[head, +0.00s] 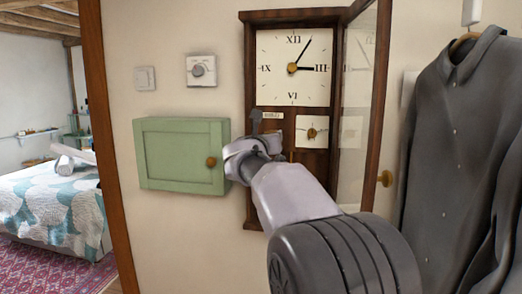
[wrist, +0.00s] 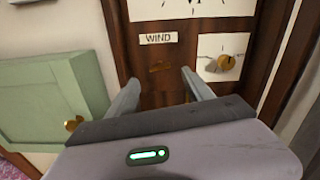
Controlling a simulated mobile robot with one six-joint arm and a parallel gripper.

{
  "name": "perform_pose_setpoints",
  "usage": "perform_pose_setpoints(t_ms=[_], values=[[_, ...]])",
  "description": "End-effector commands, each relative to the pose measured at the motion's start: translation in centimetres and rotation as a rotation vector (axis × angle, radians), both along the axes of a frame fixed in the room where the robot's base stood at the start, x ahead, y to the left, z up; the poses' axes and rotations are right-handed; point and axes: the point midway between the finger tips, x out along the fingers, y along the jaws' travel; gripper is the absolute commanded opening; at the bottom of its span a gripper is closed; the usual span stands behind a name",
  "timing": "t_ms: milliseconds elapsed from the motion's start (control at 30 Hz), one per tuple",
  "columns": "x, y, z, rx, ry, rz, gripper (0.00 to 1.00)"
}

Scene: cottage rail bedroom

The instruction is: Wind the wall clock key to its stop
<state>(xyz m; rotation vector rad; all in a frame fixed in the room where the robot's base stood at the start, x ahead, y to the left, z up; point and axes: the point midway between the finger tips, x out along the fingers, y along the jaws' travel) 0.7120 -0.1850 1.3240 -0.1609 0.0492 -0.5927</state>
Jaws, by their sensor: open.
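The wall clock (head: 250,60) has a dark wood case, a cream dial and an open glass door on its right. In the wrist view a "WIND" label (wrist: 158,38) is on the wood below the dial. A small brownish shape (wrist: 160,68) lies below that label; I cannot tell whether it is the key. A brass knob (wrist: 234,70) is on a white plate to the right, also visible in the head view (head: 312,133). My gripper (wrist: 158,80) is open in front of the wood below the label, its fingers either side of the brownish shape.
A green cabinet (head: 180,150) with a brass knob is on the wall left of the clock. The open glass door (head: 358,100) juts out at the right. A dark shirt (head: 455,150) hangs beyond it. A thermostat-like dial (head: 200,70) and a switch are upper left.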

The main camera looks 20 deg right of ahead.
Motion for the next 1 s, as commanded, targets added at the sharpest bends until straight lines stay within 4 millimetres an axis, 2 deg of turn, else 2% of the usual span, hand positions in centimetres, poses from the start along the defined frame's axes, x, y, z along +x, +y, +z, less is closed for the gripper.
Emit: perform_pose_setpoints(t_ms=[100, 300, 467, 867, 933, 967, 1000], values=[[-3.4, 2.3, 0.2, 0.000, -0.001, 0.002, 0.60], [-7.1, 4.8, 0.2, 0.001, -0.002, 0.002, 0.60], [-8.2, 5.5, 0.1, 0.001, 0.000, 0.001, 0.60], [-8.3, 5.7, 0.2, -0.012, 0.007, 0.010, 0.60], [-9.1, 7.3, 0.6, -0.117, 0.066, 0.091, 0.60], [-9.8, 8.7, 0.7, -0.211, 0.118, 0.160, 0.60], [-11.3, 11.3, 0.4, -0.384, 0.209, 0.279, 0.60]])
